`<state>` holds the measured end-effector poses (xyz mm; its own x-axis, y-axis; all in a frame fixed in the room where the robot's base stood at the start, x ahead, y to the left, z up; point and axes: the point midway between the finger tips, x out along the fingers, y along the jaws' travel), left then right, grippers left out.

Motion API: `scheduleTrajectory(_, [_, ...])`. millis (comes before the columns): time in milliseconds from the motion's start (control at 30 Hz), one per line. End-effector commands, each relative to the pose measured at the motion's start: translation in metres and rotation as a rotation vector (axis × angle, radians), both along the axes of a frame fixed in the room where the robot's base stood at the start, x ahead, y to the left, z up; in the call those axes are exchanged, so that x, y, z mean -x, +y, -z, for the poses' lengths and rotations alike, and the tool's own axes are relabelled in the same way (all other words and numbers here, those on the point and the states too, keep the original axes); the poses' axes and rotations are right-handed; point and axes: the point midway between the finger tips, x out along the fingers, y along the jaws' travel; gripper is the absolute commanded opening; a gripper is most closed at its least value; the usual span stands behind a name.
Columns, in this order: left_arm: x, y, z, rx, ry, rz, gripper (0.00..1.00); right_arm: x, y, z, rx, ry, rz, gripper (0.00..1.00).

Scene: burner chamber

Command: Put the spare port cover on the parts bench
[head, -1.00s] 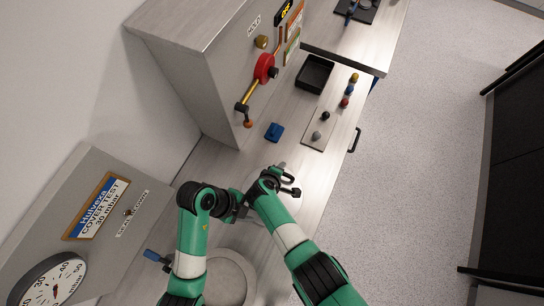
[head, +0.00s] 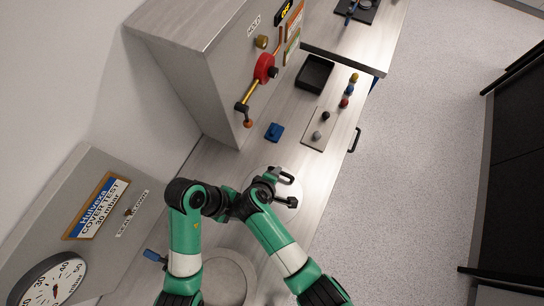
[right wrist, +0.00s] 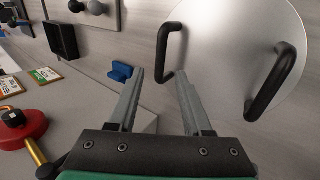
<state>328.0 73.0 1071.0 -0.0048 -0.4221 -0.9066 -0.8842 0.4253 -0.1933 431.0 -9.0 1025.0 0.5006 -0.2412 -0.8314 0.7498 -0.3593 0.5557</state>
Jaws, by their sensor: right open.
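The port cover is a pale round plate with two black bar handles. It lies on the grey bench top (head: 312,165) in the head view, partly hidden by my arms, and fills the upper right of the right wrist view (right wrist: 225,55). My right gripper (right wrist: 160,77) is open and empty. In the head view the handles (head: 287,176) show beside my right wrist. My left arm ends close to my right wrist; its fingers are hidden there.
A blue block (head: 274,132), a black tray (head: 314,74) and a plate with knobs (head: 318,130) lie farther up. A cabinet with a red valve wheel (head: 265,67) stands left of them. Floor is right.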

Motion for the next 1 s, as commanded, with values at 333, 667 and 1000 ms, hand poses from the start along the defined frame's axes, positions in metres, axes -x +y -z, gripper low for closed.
scheduleTrajectory(333, [0.000, 0.000, 0.000, 0.000, 0.000, 0.000, 0.50, 0.023, 0.011, -0.038, -0.001, -0.001, 0.000, 0.50])
scheduleTrajectory(667, [0.000, 0.000, 0.000, 0.000, 0.000, 0.000, 0.50, 0.023, 0.011, -0.039, -0.001, 0.000, 0.001, 0.50])
scheduleTrajectory(1000, [-0.004, 0.001, -0.003, 0.001, -0.010, -0.004, 0.50, 0.013, -0.003, -0.042, -0.005, -0.006, 0.040, 0.50])
